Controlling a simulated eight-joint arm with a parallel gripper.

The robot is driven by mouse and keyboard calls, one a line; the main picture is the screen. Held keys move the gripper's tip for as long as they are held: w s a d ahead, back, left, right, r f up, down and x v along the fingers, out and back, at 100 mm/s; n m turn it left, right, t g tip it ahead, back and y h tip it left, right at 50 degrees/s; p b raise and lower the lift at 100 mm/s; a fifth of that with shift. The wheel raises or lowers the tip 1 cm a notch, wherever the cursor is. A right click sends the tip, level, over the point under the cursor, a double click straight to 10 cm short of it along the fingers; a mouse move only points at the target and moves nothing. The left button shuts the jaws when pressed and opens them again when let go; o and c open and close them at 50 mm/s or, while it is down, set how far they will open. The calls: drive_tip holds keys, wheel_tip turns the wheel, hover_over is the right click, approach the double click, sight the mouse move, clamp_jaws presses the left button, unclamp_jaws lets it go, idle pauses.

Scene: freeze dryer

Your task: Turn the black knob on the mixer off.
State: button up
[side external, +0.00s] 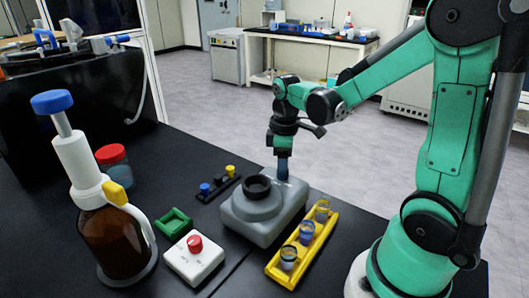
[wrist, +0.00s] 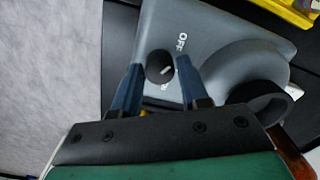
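The grey mixer (side external: 262,218) stands on the black bench, with a dark round cup on top (side external: 257,187). In the wrist view the mixer's grey top (wrist: 205,25) carries a round black knob (wrist: 158,68) with a white pointer line and "OFF" lettering beside it. My gripper (wrist: 160,64) has its two blue fingers apart, one on each side of the knob. Whether they touch it is too close to tell. In the side view my gripper (side external: 283,172) points down at the mixer's far edge, and the knob is hidden there.
A yellow rack (side external: 278,272) with several small vials stands right of the mixer. A white box with a red button (side external: 193,258), a green frame (side external: 173,222), a dark rack (side external: 218,188) and a brown dispenser bottle (side external: 118,240) are to its left.

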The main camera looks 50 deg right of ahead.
drive_tip(key=shift+o, duration=1.3)
drive_tip(key=shift+r, duration=0.1)
drive_tip(key=shift+r, duration=2.75)
drive_tip(key=shift+a, duration=0.1)
drive_tip(key=shift+a+r, duration=0.1)
drive_tip(key=shift+a, duration=0.25)
drive_tip(key=a+m+t, duration=0.1)
drive_tip(key=a+t, duration=0.1)
drive_tip(key=a+m+t, duration=0.2)
drive_tip(key=a, duration=0.1)
drive_tip(key=s+a+m+t, duration=0.1)
drive_tip(key=a+t, duration=0.1)
drive_tip(key=shift+a+r, duration=0.4)
drive_tip(key=shift+s+a+m+t, duration=0.15)
drive_tip(key=shift+a+m+t, duration=0.45)
drive_tip(key=shift+a+m, duration=0.1)
